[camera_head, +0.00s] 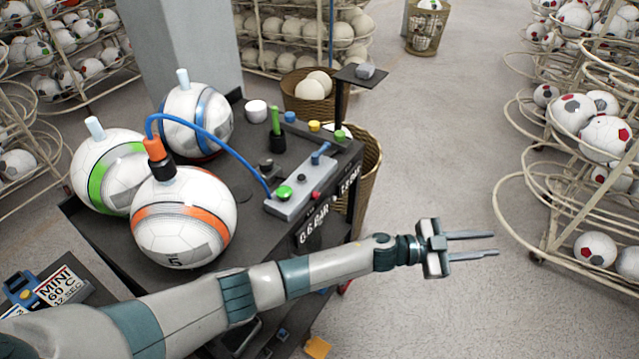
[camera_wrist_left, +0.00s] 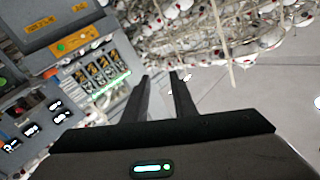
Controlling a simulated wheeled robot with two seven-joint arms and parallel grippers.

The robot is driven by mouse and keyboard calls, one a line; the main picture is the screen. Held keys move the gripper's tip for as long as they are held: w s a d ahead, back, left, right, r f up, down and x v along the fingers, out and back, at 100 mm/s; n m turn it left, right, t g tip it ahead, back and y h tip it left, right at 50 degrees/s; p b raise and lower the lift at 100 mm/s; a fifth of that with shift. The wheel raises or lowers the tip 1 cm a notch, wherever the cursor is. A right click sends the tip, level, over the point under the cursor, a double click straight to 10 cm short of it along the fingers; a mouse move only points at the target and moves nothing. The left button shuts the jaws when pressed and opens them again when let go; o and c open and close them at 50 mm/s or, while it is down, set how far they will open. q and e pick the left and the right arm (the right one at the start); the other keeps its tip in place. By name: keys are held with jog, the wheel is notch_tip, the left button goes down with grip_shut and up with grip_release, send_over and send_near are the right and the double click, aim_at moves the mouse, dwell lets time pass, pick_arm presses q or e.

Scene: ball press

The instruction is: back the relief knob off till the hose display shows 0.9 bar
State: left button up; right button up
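A grey control block (camera_head: 300,190) lies on the dark cart top, with a green knob (camera_head: 284,192), a red knob (camera_head: 316,196), a small dark knob and a blue lever (camera_head: 320,153). I cannot tell which is the relief knob. A blue hose (camera_head: 215,135) runs from the block to an orange-and-black fitting (camera_head: 157,157) on the orange-striped ball (camera_head: 183,217). Two displays on the cart's front edge are steeply slanted; the nearer display (camera_head: 315,222) seems to read 0.6 BAR. My left gripper (camera_head: 485,245) is open and empty, right of the cart over floor. My right gripper is out of view.
A green-striped ball (camera_head: 112,172) and a blue-striped ball (camera_head: 197,122) stand behind the hosed ball. A wicker basket (camera_head: 364,180) stands beside the cart. Ball racks (camera_head: 530,215) stand at the right. Open floor (camera_head: 430,160) lies between cart and racks.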

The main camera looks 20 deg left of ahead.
pick_arm(q)
jog(key=w+a+m+g+y+p, duration=0.1)
jog(key=w+a+m+g+y, duration=0.35)
jog(key=a, duration=0.45)
jog(key=w+a+m+g+y, duration=0.1)
jog(key=a+m+g+y, duration=0.2)
jog(key=a+g+y, duration=0.35)
jog(key=w+a+r+n+t+y, duration=0.1)
jog(key=w+a+r+n+y, duration=0.1)
jog(key=a+r, duration=0.6)
jog(key=w+a+r+n+t+y, duration=0.1)
jog(key=w+a+r+y, duration=0.4)
jog(key=a, duration=1)
notch_tip(320, 180, up, 3)
jog(key=shift+w+a+r+n+y+p, duration=0.2)
jog(key=shift+w+n+y+p, duration=0.1)
jog(key=shift+w+n+p, duration=0.15)
jog(key=shift+f, duration=0.15)
